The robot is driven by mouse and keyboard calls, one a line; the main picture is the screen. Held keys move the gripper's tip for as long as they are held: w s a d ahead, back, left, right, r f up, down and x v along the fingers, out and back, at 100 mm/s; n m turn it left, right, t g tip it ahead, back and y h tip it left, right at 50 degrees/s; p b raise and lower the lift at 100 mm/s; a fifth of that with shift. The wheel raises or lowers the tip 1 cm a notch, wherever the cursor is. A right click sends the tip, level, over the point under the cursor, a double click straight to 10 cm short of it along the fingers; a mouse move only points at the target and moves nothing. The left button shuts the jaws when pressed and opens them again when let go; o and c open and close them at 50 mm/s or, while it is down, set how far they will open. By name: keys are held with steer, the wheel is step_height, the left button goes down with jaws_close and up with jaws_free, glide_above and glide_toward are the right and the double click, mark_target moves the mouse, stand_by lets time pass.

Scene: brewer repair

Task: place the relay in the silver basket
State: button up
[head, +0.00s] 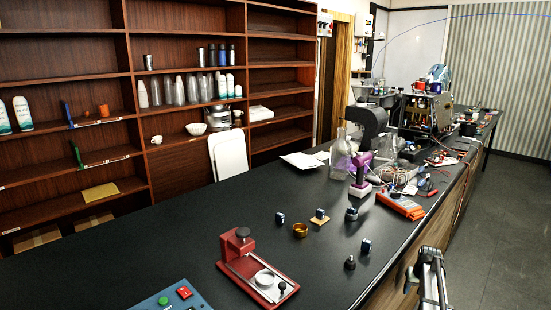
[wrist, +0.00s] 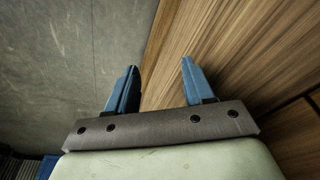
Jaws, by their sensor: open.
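Several small blue-and-silver blocks that look like relays stand on the black bench in the head view: one at left (head: 280,218), one on a tan pad (head: 319,214), and one near the front edge (head: 365,246). I cannot tell which is the task's relay. A silvery round piece (head: 351,214), possibly the silver basket, sits behind them. A copper-coloured ring or basket (head: 300,230) sits between the blocks. My gripper (wrist: 159,80) is open and empty in the wrist view, facing wood panelling and grey floor, away from these objects.
A red press (head: 256,266) with a white cup stands at the front, by a blue button box (head: 172,300). A dark knobbed piece (head: 349,262) is near the bench edge. A purple tool (head: 361,175), glassware and an orange device (head: 400,206) crowd the far bench. The left bench is clear.

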steer(key=s+a+f+g, duration=0.4)
steer(key=s+a+f, duration=1.8)
steer(key=s+a+f+n+g, duration=0.1)
steer(key=s+a, duration=0.3)
steer(key=s, duration=0.6)
steer(key=s+a+f+n+g, duration=0.1)
steer(key=s+a, duration=0.4)
steer(key=s, duration=0.6)
steer(key=s+a+f+n+g, duration=0.1)
steer(key=s+a+f+g, duration=0.2)
steer(key=s, duration=0.8)
steer(key=shift+a+y, duration=0.3)
steer(key=shift+a, duration=0.8)
